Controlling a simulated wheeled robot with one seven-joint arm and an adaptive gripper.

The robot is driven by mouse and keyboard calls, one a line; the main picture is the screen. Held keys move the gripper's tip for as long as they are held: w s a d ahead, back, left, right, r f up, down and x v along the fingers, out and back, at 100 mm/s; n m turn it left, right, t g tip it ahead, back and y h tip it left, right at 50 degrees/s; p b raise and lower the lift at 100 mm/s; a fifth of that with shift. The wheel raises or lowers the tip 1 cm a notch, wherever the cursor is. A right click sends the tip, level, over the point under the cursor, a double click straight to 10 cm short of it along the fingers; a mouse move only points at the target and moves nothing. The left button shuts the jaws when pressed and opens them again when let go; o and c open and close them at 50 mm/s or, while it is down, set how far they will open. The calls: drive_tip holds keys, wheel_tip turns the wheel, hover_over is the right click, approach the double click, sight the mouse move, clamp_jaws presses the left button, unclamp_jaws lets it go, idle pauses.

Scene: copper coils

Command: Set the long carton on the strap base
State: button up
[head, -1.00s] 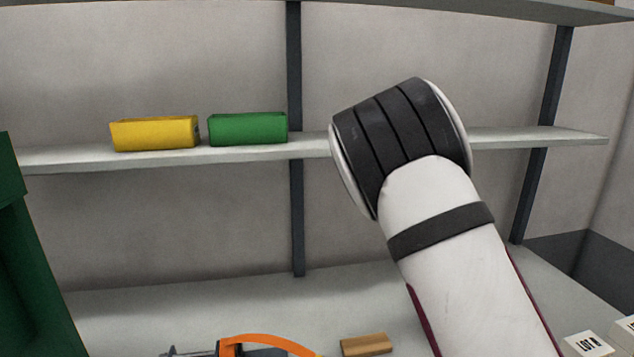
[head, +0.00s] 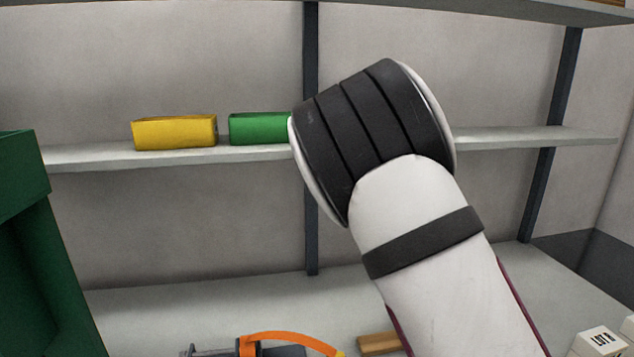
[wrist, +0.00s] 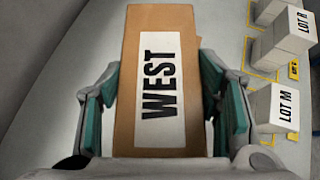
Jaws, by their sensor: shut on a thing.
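A long brown carton (wrist: 160,17) with a white label reading WEST fills the middle of the wrist view. My gripper (wrist: 160,82) is shut on it, with teal-padded fingers on its left and right sides. The carton's far end points toward the top of the wrist view. In the head view my arm covers the middle right, and neither the gripper nor the held carton shows there. I cannot pick out the strap base in either view.
A yellow box (head: 175,132) and a green box (head: 259,129) stand on a shelf. Below lie an orange-handled tool (head: 285,339) and a small wooden block (head: 380,344). A white LOT M box (wrist: 280,108) and LOT R box (wrist: 296,32) stand right. A dark green structure (head: 25,200) is at left.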

drive_tip(key=shift+s+a+f+n+t+y, duration=0.1)
drive_tip(key=shift+a+f+n+t+y, duration=0.15)
drive_tip(key=shift+a+n, duration=0.2)
drive_tip(key=shift+s+a+f+n+t+y, duration=0.1)
drive_tip(key=shift+a+f+n+t+y, duration=0.05)
drive_tip(key=shift+a+f+n+t, duration=0.5)
drive_tip(key=shift+a+f+n, duration=0.05)
drive_tip(key=shift+f+n, duration=0.15)
drive_tip(key=shift+s+a+n+y, duration=0.25)
drive_tip(key=shift+a+n+y, duration=0.05)
drive_tip(key=shift+a+y, duration=0.15)
drive_tip(key=shift+a+f+t, duration=0.15)
drive_tip(key=shift+f+t, duration=0.15)
drive_tip(key=shift+a+n+y, duration=0.25)
drive_tip(key=shift+a+n, duration=0.05)
drive_tip(key=shift+n, duration=0.2)
drive_tip(key=s+a+f+n+t+y, duration=0.1)
drive_tip(key=a+f+n+t+y, duration=0.2)
drive_tip(key=a+f+n+y, duration=0.3)
drive_tip(key=shift+s+a+n+y, duration=0.15)
drive_tip(key=shift+a+n+y, duration=0.25)
drive_tip(key=shift+a+n, duration=0.45)
drive_tip(key=shift+r, duration=0.1)
